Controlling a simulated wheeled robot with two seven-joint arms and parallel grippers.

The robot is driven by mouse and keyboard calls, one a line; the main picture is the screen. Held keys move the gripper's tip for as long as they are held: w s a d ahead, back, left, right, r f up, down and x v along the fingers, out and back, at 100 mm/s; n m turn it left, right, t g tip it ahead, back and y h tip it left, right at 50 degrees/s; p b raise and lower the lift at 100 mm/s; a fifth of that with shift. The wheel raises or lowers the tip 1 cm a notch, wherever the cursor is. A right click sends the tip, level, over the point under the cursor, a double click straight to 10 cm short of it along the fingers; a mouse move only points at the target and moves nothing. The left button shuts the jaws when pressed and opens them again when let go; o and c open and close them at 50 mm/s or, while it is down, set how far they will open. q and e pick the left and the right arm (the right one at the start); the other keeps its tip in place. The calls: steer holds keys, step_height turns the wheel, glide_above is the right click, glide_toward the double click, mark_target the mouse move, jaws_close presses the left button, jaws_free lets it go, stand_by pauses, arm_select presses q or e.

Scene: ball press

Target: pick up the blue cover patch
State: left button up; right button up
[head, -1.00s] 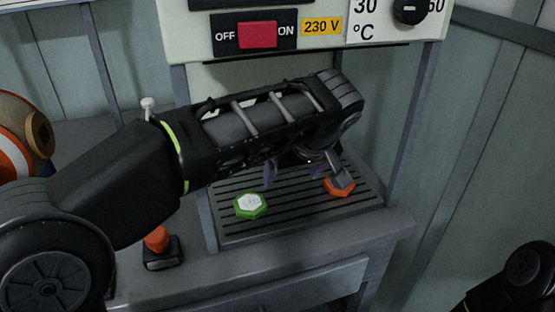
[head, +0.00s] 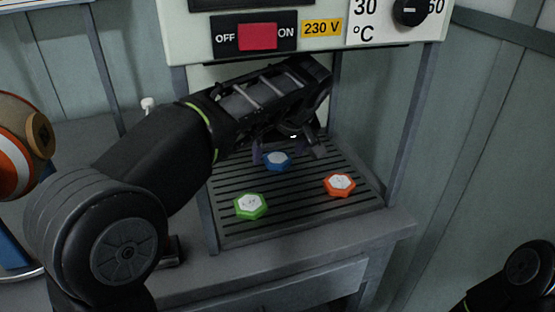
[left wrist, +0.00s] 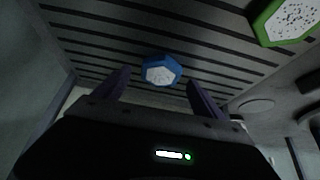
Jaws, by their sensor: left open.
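The blue cover patch (head: 277,161) is a hexagonal piece with a pale speckled top, lying on the slotted grate (head: 300,214) under the press. My left gripper (head: 290,152) is over the back of the grate, close to the patch. In the left wrist view the blue patch (left wrist: 160,70) lies just beyond the gap between the two open fingers (left wrist: 155,88), not between them. The fingers appear empty. My right gripper is not in view; only part of the right arm shows at the lower right.
A green patch (head: 251,206) lies at the front left of the grate and an orange patch (head: 340,184) at the right. Posts (head: 200,190) flank the grate. The press body (head: 300,50) with its red switch (head: 257,36) hangs above my left arm.

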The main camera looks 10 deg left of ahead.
arm_select(q)
steer(key=shift+w+f, duration=0.15)
steer(key=shift+f, duration=0.25)
steer(key=c, duration=1.4)
steer(key=shift+r, duration=0.15)
steer(key=shift+c, duration=0.2)
